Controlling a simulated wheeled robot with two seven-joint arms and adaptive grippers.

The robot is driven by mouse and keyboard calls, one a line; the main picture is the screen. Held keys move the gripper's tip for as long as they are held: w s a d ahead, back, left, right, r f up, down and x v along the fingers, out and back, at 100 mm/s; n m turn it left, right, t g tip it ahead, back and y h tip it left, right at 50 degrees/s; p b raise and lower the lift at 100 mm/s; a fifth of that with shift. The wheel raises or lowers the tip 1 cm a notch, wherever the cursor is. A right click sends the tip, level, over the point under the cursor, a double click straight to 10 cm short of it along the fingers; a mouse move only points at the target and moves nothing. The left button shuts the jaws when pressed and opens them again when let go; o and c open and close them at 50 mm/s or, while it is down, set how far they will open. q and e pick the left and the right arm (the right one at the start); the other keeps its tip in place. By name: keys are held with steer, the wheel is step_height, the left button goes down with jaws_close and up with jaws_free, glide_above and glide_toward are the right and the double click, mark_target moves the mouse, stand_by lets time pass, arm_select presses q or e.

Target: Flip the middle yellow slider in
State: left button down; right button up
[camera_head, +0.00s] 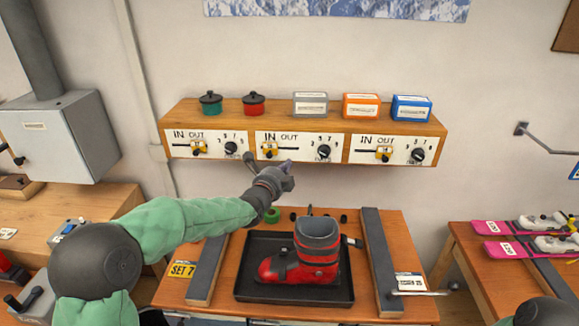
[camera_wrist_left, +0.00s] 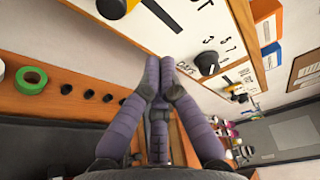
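The middle panel (camera_head: 297,147) has a yellow slider (camera_head: 270,149) at the left end of its slot, under the word IN. The yellow sliders on the left panel (camera_head: 198,147) and right panel (camera_head: 384,154) sit under OUT. My left gripper (camera_head: 289,165) is in front of the middle panel's lower edge, a little right of and below the middle slider, apart from it. In the left wrist view its purple fingers (camera_wrist_left: 160,65) are together at the tips, with nothing seen between them. My right gripper is out of view.
A black dial (camera_head: 323,151) is right of the slot; it also shows in the wrist view (camera_wrist_left: 207,62). Pots and boxes (camera_head: 361,106) stand on the shelf top (camera_head: 283,115). Below, a red boot (camera_head: 310,258) stands in a black tray (camera_head: 252,296) between two dark rails.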

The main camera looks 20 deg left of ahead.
arm_select(q)
steer(key=s, duration=0.8)
steer(key=shift+a+r, duration=0.2)
steer(key=shift+r, duration=0.1)
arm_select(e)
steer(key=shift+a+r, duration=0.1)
